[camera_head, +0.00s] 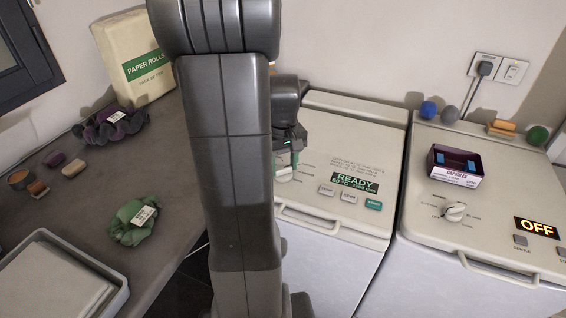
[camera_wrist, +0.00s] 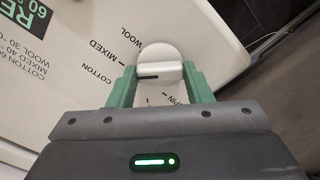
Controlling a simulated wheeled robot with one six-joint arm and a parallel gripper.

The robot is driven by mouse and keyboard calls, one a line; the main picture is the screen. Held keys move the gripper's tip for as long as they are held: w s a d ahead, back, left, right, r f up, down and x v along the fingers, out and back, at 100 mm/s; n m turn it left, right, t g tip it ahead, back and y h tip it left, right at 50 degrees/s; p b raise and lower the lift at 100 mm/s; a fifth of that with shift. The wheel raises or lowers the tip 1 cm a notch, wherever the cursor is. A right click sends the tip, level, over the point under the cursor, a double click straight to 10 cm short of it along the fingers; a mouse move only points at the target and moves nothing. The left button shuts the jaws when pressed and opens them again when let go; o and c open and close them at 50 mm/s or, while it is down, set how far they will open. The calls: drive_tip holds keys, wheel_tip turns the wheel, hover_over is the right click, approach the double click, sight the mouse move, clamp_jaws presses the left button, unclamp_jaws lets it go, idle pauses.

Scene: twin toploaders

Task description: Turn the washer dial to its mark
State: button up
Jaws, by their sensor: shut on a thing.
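The dial (camera_wrist: 160,58) is a pale round knob with a raised grip bar and a dark pointer line. It sits on the left machine's panel (camera_head: 330,216). In the wrist view the line points left, toward the COTTON and MIXED labels; I cannot tell exactly which mark it meets. My gripper (camera_wrist: 160,76) is shut on the dial, with one green finger at each end of the bar. In the head view my gripper (camera_head: 290,158) reaches down to the dial (camera_head: 284,176), which is partly hidden by my arm. The lit display (camera_head: 355,182) reads READY.
The right machine has its own dial (camera_head: 454,211), an OFF display (camera_head: 537,228) and a purple box (camera_head: 455,166) on top. Several balls and an orange block (camera_head: 502,127) lie at its back. The left counter holds a green cloth (camera_head: 133,222), a tray (camera_head: 122,300) and a paper-roll pack (camera_head: 137,57).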

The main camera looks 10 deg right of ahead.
sight(283, 168)
idle(0.3)
drive_tip(key=o, duration=1)
wheel_tip(283, 168, up, 14)
drive_tip(key=shift+f+p, duration=0.1)
drive_tip(key=shift+p, duration=0.4)
wheel_tip(283, 168, down, 14)
drive_tip(key=shift+r+b, duration=0.1)
drive_tip(key=shift+b, duration=0.4)
